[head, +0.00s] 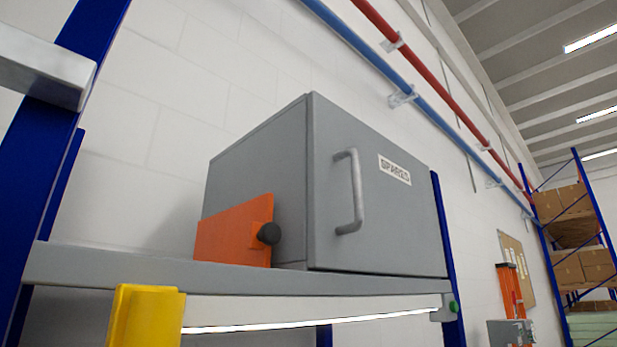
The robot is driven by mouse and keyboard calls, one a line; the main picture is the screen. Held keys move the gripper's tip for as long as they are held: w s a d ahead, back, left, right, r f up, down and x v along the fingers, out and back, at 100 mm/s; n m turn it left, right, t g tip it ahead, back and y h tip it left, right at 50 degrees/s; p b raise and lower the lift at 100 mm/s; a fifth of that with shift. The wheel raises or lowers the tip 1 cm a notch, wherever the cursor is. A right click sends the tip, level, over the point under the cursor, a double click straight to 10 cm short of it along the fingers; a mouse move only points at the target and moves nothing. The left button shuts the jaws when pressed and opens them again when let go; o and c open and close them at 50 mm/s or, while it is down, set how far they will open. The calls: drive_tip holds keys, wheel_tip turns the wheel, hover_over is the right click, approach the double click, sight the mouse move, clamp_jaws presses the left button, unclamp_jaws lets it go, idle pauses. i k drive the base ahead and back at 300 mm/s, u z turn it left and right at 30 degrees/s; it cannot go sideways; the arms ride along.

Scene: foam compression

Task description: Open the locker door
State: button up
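A grey box-shaped locker (258,165) stands on a grey shelf. Its front door (395,220) looks shut and faces toward the right of the view. A light grey bar handle (356,192) is fixed upright near the door's left edge. A white label (394,169) sits near the top middle of the door and seems to read "SPARES". My gripper does not show in this view, so its place relative to the handle cannot be seen.
An orange plate (236,232) with a black knob (269,233) stands left of the door on the shelf (120,264). A yellow post guard (147,316) and blue uprights (55,130) frame the left. Boxes on racking (570,215) stand far right.

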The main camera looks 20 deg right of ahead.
sight(372, 207)
drive_tip(key=u, duration=1.1)
drive_tip(key=k, duration=0.9)
drive_tip(key=z, duration=0.4)
drive_tip(key=i, duration=0.3)
drive_tip(key=u, duration=0.1)
